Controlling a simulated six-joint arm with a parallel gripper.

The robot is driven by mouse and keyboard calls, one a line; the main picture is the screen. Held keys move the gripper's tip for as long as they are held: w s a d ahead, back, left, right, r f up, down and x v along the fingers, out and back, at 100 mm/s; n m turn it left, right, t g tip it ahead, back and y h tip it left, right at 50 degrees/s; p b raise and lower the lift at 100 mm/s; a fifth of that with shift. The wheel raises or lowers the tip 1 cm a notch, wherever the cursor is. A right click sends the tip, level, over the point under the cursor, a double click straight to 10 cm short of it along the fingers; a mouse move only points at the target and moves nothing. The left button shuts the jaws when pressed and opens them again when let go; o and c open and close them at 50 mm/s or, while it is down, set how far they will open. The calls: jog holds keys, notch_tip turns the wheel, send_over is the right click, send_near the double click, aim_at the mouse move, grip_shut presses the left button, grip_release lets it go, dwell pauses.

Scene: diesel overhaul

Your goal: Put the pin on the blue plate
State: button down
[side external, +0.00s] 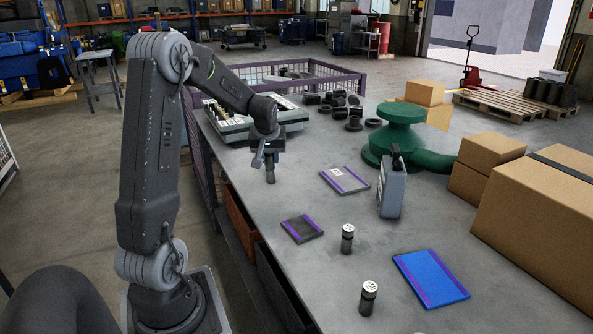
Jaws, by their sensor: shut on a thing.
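My gripper (268,163) is above the left part of the grey workbench, pointing down. It is shut on a dark, short cylindrical pin (271,176), which hangs upright below the jaws; whether its lower end touches the bench I cannot tell. The blue plate (432,278) has purple stripes and lies flat and bare at the front right of the bench, well away from my gripper.
Two dark cylinders with pale tops (347,239) (369,298) stand left of the blue plate. A grey case (391,190), green casting (400,138) and cardboard boxes (540,223) stand farther right.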

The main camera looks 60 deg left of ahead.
jog(key=shift+s+a+r, duration=0.15)
jog(key=shift+s+r, duration=0.15)
jog(key=shift+s, duration=0.05)
jog(key=w+d+m+h, duration=0.1)
jog(key=w+d+m, duration=0.3)
jog(key=w+d, duration=0.75)
jog(key=m+h, duration=0.2)
jog(key=m, duration=0.3)
send_over(434, 270)
jog(key=s, duration=0.2)
jog(key=shift+t, duration=0.4)
jog(key=x, duration=0.3)
jog(key=s+x, duration=0.1)
jog(key=x, duration=0.1)
jog(key=shift+w+f, duration=0.1)
jog(key=shift+f, duration=0.25)
jog(key=shift+w+d+f, duration=0.1)
jog(key=shift+d+f, duration=0.2)
jog(key=shift+d, duration=0.15)
jog(key=shift+f, duration=1.9)
jog(key=shift+f, duration=0.15)
